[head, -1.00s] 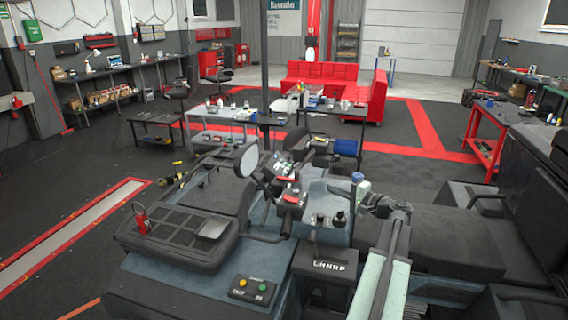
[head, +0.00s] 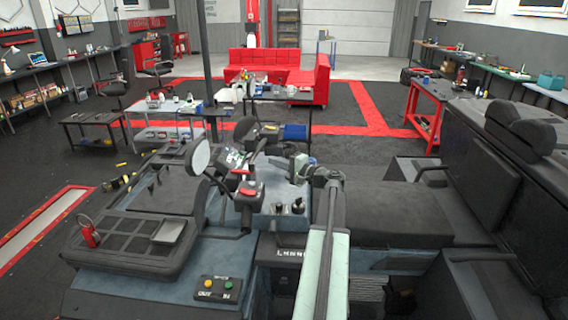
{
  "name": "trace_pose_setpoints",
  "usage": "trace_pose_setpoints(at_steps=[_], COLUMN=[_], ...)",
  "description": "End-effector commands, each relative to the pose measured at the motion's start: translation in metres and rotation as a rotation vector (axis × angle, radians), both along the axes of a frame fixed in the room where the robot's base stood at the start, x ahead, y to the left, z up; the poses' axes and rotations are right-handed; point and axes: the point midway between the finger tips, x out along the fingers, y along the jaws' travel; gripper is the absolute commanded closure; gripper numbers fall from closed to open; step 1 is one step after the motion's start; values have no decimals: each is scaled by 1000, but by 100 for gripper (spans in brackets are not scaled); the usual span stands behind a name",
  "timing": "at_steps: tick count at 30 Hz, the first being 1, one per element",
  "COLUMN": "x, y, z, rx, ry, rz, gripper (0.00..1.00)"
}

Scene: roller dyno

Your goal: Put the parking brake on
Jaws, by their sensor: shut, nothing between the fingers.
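My gripper (head: 299,168) is shut and empty. It hangs above the blue-grey console (head: 268,216), beyond two small black knobs (head: 289,207) and to the right of a red box-shaped control (head: 249,190) on a dark stalk. It looks apart from all of them. A red piece with a ring (head: 88,234) stands on the dark tray at left. I cannot tell for sure which control is the parking brake.
A round mirror (head: 197,156) stands left of the console. Dark seats (head: 480,150) fill the right side. Behind are a low table (head: 165,133), a red sofa (head: 262,66) and a red workbench (head: 428,100).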

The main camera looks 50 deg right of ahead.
Motion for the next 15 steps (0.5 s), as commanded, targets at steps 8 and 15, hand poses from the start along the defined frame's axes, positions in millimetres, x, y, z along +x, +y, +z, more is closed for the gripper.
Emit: trace_pose_setpoints(at_steps=[8, 15], x=[29, 33], y=[29, 41], z=[0, 0], rx=[0, 0], ry=[0, 0], rz=[1, 2], gripper=[100, 100])
